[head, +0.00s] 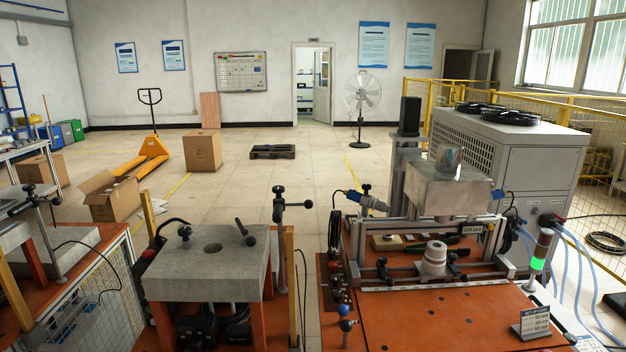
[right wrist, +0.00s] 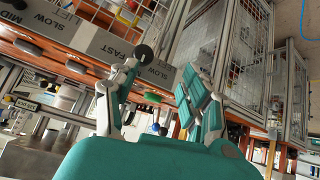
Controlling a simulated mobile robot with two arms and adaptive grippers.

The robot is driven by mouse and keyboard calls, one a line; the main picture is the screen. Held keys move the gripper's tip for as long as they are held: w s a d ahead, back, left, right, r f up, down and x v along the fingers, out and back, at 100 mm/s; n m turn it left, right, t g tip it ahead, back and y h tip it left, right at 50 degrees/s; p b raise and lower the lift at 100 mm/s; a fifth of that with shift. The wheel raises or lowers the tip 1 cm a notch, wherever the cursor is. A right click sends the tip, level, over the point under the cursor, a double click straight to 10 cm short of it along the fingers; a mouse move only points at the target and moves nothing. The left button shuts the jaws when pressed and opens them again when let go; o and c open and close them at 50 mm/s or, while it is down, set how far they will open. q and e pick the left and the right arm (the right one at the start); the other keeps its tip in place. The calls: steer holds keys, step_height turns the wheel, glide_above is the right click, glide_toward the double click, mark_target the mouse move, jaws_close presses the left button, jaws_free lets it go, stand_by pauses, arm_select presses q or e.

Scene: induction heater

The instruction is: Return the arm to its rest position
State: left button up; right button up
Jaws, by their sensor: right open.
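My right gripper (right wrist: 157,88) shows in the right wrist view, with its teal body at the bottom and two jointed fingers spread apart. It is open, and I see nothing held between the fingers. The wrist picture is steeply tilted. Behind the fingers are a grey labelled panel (right wrist: 95,38) reading "SLOW" and "FAST" and mesh-sided frames. How far the fingers are from these is hard to tell. Neither arm shows in the head view, and my left gripper is in no view.
In the head view, an orange bench (head: 440,320) at right carries a metal block (head: 447,187), a white cylinder (head: 434,259) and a lit green signal light (head: 538,263). A grey-topped stand (head: 205,278) is at front left. Open floor (head: 300,165) lies beyond, with a box (head: 203,151).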

steer(key=s+a+f+m+g+h, duration=0.1)
steer(key=s+f+g, duration=0.15)
steer(key=s, duration=0.75)
steer(key=s+a+f+m+g, duration=0.1)
steer(key=s+f+g, duration=0.15)
steer(key=s, duration=0.65)
step_height(320, 180, down, 26)
steer(key=s+f+g, duration=0.1)
steer(key=s+g, duration=0.1)
steer(key=s+d+f+g, duration=0.1)
steer(key=s+d+f, duration=0.2)
steer(key=s+f, duration=1.1)
steer(key=shift+s+d+f+n+h, duration=0.15)
steer(key=shift+s+f+n+h, duration=0.2)
steer(key=shift+s, duration=0.7)
